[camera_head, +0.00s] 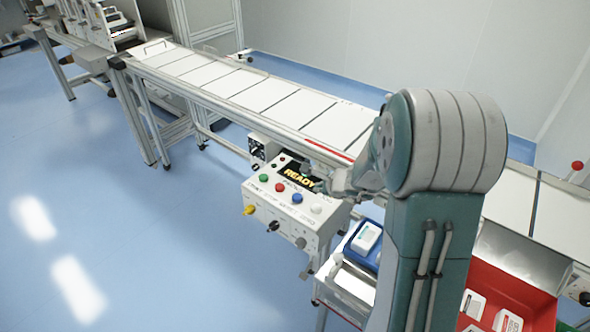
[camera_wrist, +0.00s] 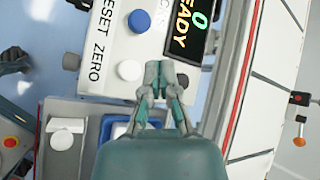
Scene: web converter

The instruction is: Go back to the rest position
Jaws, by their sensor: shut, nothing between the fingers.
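My gripper (camera_wrist: 160,75) is shut and empty in the wrist view, its fingertips together over the control box. The control box (camera_head: 285,213) is white, with a dark display reading "READY" (camera_head: 299,179) and several coloured buttons and knobs. In the wrist view the box also shows (camera_wrist: 110,50), with a white button (camera_wrist: 129,70) and a blue button (camera_wrist: 139,21) beside the fingertips. Whether the gripper touches the box cannot be told. In the head view my arm hides part of the conveyor and the area right of the box.
A long conveyor (camera_head: 235,84) with white panels runs behind the box. A red bin (camera_head: 520,300) with white packs stands at lower right. A blue tray (camera_head: 357,262) holds a white pack (camera_head: 366,237). The blue floor (camera_head: 130,240) at left is clear.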

